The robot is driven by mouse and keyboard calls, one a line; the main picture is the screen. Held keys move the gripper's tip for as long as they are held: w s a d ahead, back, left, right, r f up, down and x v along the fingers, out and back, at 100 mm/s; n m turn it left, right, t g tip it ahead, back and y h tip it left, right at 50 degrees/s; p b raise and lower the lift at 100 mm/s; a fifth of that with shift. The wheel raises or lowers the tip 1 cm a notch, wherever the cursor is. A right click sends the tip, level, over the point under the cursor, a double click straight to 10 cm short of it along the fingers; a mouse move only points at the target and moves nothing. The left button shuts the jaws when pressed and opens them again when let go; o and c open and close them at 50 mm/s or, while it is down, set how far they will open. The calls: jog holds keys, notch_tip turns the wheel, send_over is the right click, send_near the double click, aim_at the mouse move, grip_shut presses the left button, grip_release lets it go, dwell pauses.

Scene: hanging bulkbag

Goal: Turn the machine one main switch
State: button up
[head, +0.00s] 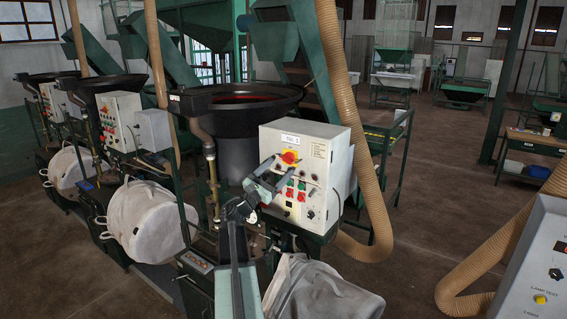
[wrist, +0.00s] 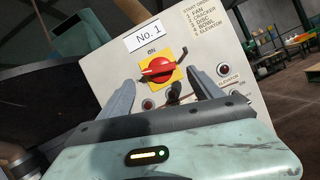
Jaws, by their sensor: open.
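The main switch is a red rotary knob on a yellow square plate, high on the pale control panel marked "No. 1". It shows in the head view (head: 290,157) and between my fingers in the wrist view (wrist: 158,69). Its red grip lies roughly crosswise to the panel's upright, and "ON" is printed above the plate. My gripper (wrist: 162,82) is open and empty in front of the panel, its fingers spread to either side below the switch. In the head view my gripper (head: 270,178) is at the panel's left part. I cannot tell whether a finger touches the panel.
Red and green push buttons (head: 296,190) sit below the switch. A black bowl (head: 236,97) stands left of the panel and a tan hose (head: 345,100) runs at its right. A white bag (head: 318,289) sits below. Similar machines stand at left; another panel (head: 540,265) is at lower right.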

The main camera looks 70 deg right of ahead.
aim_at(286, 161)
jog(key=p+x, duration=0.1)
jog(key=x, duration=0.2)
jog(key=shift+d+r, duration=0.15)
jog(key=shift+d, duration=0.2)
jog(key=c, duration=1.4)
jog(key=n+t, duration=0.1)
jog(key=n, duration=0.2)
jog(key=shift+s+a+t+h+b, duration=0.2)
jog(key=shift+s+t+h+b, duration=0.1)
jog(key=shift+t, duration=0.1)
jog(key=shift+d+n+t, duration=0.1)
jog(key=shift+n+t, duration=0.3)
jog(key=shift+n, duration=0.4)
jog(key=o, duration=1.4)
jog(key=shift+w, duration=0.1)
